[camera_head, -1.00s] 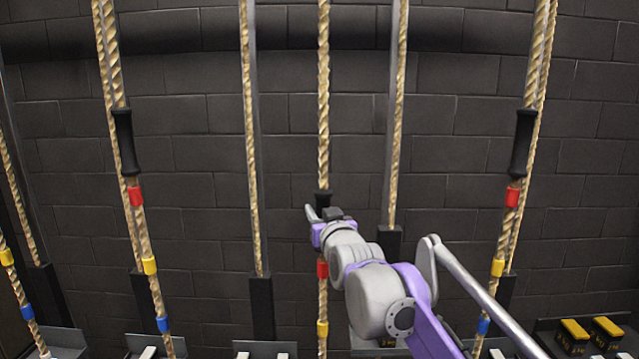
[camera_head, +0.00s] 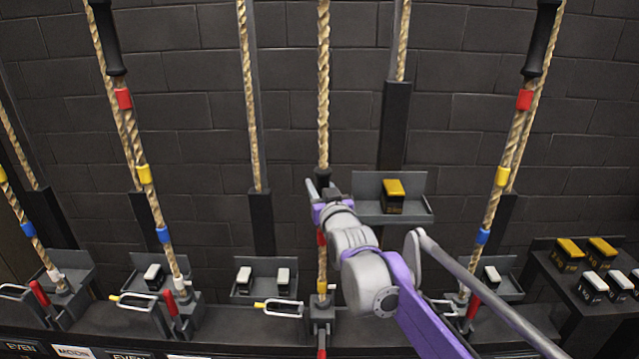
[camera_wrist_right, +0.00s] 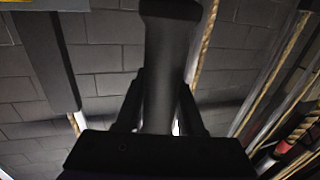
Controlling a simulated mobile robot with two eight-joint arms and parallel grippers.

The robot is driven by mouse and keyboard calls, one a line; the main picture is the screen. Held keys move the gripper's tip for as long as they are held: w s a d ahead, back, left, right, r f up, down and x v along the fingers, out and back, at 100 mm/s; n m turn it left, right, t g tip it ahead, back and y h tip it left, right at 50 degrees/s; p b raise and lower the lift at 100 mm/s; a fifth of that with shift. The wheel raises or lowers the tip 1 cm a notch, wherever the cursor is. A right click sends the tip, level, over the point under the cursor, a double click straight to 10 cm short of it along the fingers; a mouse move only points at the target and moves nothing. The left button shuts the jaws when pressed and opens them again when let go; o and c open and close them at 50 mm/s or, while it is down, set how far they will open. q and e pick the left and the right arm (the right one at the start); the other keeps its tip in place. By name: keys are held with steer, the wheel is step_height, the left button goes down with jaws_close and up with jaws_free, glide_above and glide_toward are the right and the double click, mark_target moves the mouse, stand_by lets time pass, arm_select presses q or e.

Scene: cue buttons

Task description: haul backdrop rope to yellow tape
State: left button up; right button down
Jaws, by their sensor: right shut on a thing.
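The middle rope (camera_head: 323,90) hangs in front of the wall with a black grip sleeve (camera_head: 322,177) on it. My right gripper (camera_head: 322,190) is shut around that sleeve; the wrist view shows the dark sleeve (camera_wrist_right: 165,60) between its fingers. The yellow tape (camera_head: 322,287) is lower, a little above the rope lock (camera_head: 321,315) on the rail. The label under this rope does not show, so I cannot read its name. My left gripper is not in view.
A raised tray (camera_head: 370,207) with a yellow-topped weight (camera_head: 394,195) hangs right of the gripper. Taped ropes (camera_head: 150,205) and (camera_head: 490,205) stand on both sides. Spare weights (camera_head: 585,252) stand at right.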

steer(key=c, duration=0.5)
jaws_free()
steer(key=v, duration=1)
steer(key=shift+s, duration=0.4)
steer(key=s+d+f+m+g+h+p, duration=0.1)
steer(key=s+d+f+g+p, duration=0.1)
steer(key=s+d+f+g, duration=0.2)
steer(key=s+d+f+m+g+h+p, duration=0.1)
steer(key=s+d+f+g, duration=0.3)
steer(key=s+f, duration=0.7)
steer(key=s+d+f+m+g+h+p, duration=0.1)
steer(key=s+d+f, duration=0.6)
steer(key=s, duration=0.9)
steer(key=shift+s+d+f+g+h+p, duration=0.1)
steer(key=shift+d+f+g+h+p, duration=0.1)
steer(key=shift+f+g+h+p, duration=0.4)
steer(key=shift+d+f+g+h+p, duration=0.1)
steer(key=shift+d+g+h+p, duration=0.1)
steer(key=shift+g+p, duration=0.65)
